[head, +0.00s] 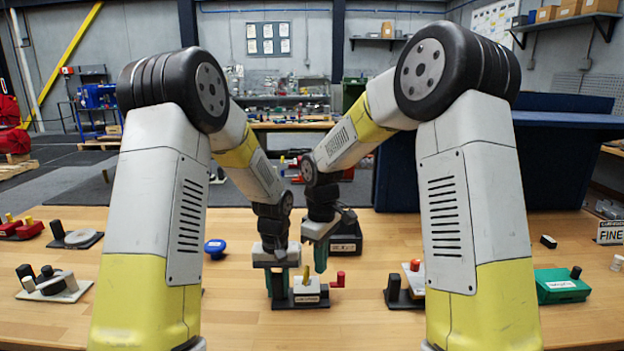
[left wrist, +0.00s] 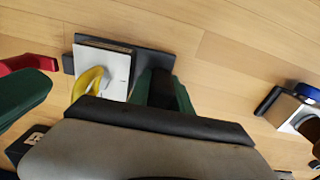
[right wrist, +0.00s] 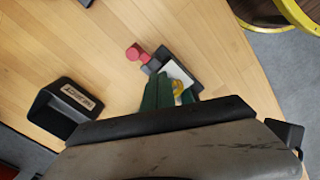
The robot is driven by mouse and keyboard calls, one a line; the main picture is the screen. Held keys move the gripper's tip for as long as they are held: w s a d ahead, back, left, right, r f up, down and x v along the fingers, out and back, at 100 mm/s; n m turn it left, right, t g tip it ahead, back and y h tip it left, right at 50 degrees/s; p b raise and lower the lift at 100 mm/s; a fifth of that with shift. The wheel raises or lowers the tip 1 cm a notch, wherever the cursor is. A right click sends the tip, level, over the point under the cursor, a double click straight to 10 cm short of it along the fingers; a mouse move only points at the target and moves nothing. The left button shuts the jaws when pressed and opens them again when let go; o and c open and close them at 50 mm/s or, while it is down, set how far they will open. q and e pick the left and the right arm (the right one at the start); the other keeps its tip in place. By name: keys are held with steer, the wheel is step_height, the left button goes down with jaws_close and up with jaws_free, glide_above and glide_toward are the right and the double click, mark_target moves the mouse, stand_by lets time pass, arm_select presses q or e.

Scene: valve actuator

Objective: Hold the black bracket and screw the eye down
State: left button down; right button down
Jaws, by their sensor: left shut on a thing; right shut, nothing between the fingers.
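The fixture has a dark base (head: 283,304) carrying a white block (head: 312,291) with a label. A yellow eye (head: 306,275) stands up from the block, and its curved ring shows in the left wrist view (left wrist: 88,82). A red knob (head: 338,280) sticks out at the fixture's right. My left gripper (head: 278,287) points down, its green fingers shut on the upright black bracket at the left end of the base. The bracket is mostly hidden between the fingers. My right gripper (head: 321,262) is shut and empty, above and slightly right of the eye, apart from it.
A black bin with a label (head: 346,246) stands just behind the fixture. A blue round knob (head: 215,247) lies to the left. Another fixture (head: 404,290) is to the right, and a green box (head: 561,287) farther right. Bare wood separates these.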

steer(key=shift+a, duration=0.65)
stand_by(0.5)
steer(key=shift+s, duration=0.3)
stand_by(0.5)
steer(key=shift+s+a, duration=0.35)
steer(key=shift+s, duration=0.05)
steer(key=shift+s+a, duration=0.1)
stand_by(0.3)
steer(key=shift+s, duration=0.1)
steer(key=shift+s+d, duration=0.2)
steer(key=shift+d, duration=0.05)
step_height(320, 180, up, 6)
stand_by(0.5)
